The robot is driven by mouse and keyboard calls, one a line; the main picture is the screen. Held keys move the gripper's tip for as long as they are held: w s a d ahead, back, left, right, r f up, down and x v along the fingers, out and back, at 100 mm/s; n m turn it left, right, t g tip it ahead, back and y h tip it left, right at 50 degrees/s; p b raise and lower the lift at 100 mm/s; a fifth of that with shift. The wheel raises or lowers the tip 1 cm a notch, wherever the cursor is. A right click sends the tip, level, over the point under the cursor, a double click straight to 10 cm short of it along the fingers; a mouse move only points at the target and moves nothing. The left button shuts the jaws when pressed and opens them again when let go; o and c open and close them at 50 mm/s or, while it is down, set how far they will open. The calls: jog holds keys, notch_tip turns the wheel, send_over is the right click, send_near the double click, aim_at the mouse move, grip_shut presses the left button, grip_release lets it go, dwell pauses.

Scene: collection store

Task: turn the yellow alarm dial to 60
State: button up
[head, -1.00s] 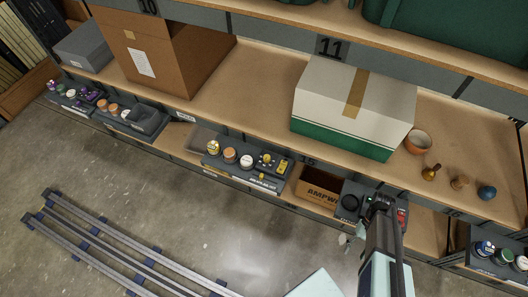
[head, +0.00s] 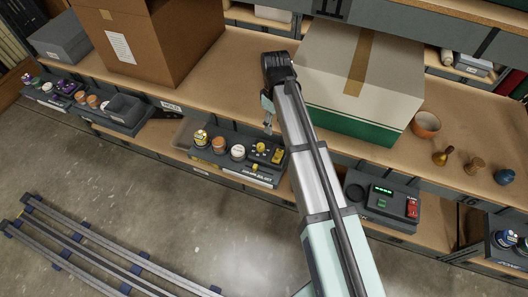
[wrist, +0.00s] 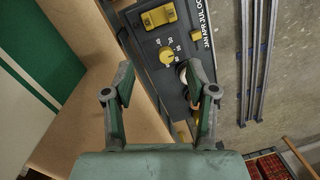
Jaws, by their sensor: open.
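The yellow alarm dial (wrist: 166,55) is a round knob on a dark panel (wrist: 150,38) in the wrist view, with small white numbers around it. Its exact setting is too small to read. In the head view the panel (head: 228,170) sits at the shelf front, with several small yellow controls at its right end; I cannot tell surely which is the dial. My gripper (wrist: 160,84) is open and empty, its fingers pointing towards the panel, with the dial just beyond and between the tips. In the head view my gripper (head: 268,126) hangs above the panel, apart from it.
A yellow rocker-like control (wrist: 158,15) and a small yellow knob (wrist: 196,36) flank the dial. A white-and-green box (head: 355,85) stands on the shelf right of my arm. A control box with green display (head: 383,190) is lower right. Floor rails (head: 90,250) lie lower left.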

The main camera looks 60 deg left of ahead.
aim_at(261, 145)
jog(key=s+a+r+n+y+b, duration=0.1)
jog(key=s+a+r+n, duration=0.1)
jog(key=s+a+r, duration=0.15)
notch_tip(261, 145, down, 18)
jog(key=shift+w+a+r+p, duration=0.1)
jog(key=shift+r+p, duration=0.1)
jog(key=shift+p, duration=0.55)
grip_shut()
